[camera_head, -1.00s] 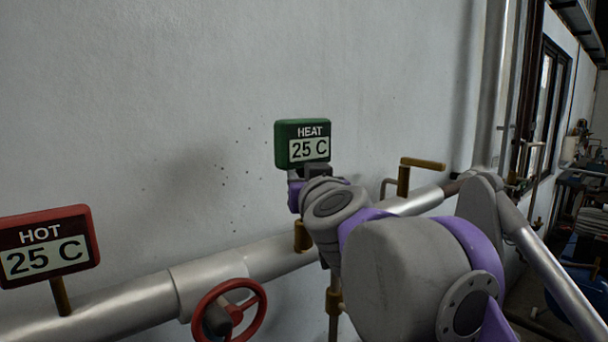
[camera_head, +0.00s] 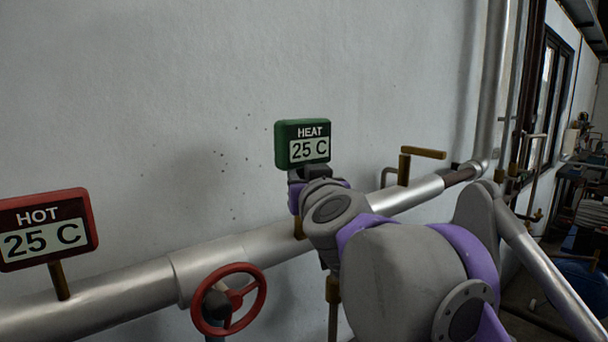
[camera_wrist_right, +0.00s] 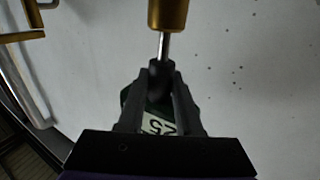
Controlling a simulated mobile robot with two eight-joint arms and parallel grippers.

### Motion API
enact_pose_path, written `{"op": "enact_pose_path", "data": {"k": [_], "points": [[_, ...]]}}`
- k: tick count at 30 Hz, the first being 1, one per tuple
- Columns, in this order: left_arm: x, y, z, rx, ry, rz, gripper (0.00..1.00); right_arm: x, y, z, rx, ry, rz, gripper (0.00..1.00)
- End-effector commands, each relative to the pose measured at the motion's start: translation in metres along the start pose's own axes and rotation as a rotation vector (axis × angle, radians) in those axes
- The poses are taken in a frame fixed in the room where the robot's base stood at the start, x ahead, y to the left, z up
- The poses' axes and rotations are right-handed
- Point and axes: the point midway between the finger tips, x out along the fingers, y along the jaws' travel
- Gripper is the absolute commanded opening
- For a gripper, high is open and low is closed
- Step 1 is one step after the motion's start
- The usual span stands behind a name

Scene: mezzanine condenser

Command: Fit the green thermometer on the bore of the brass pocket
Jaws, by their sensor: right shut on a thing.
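The green thermometer (camera_head: 302,144), marked HEAT with a 25 C display, is held upright in front of the wall. My right gripper (camera_head: 312,172) is shut on its black neck just below the display. In the right wrist view the gripper (camera_wrist_right: 160,92) holds that neck, and a thin metal stem (camera_wrist_right: 163,46) runs from it to the brass pocket (camera_wrist_right: 167,14). The stem's tip is hidden at the pocket's edge, so I cannot tell how deep it sits. In the head view only a sliver of the brass pocket (camera_head: 299,228) shows beside my arm. My left gripper is out of view.
A silver pipe (camera_head: 130,285) runs along the wall below the thermometer. A red HOT display (camera_head: 45,229) stands on it at left, beside a red handwheel (camera_head: 229,300). A brass handle (camera_head: 423,152) stands to the right. The wall above is clear.

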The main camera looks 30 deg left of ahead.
Motion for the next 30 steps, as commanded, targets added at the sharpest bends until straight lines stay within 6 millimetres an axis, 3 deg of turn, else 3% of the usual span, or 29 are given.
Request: {"op": "enact_pose_path", "data": {"k": [15,16,21,30], "points": [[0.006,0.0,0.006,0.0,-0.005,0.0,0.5,0.0,0.0,0.013,-0.001,0.0,0.0,0.0],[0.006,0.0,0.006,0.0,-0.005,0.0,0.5,0.0,0.0,0.013,-0.001,0.0,0.0,0.37],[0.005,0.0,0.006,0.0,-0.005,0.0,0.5,0.0,0.0,0.012,-0.001,0.0,0.0,0.68],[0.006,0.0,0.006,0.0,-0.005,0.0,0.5,-0.001,0.0,0.013,-0.001,0.0,0.0,0.69]]}}
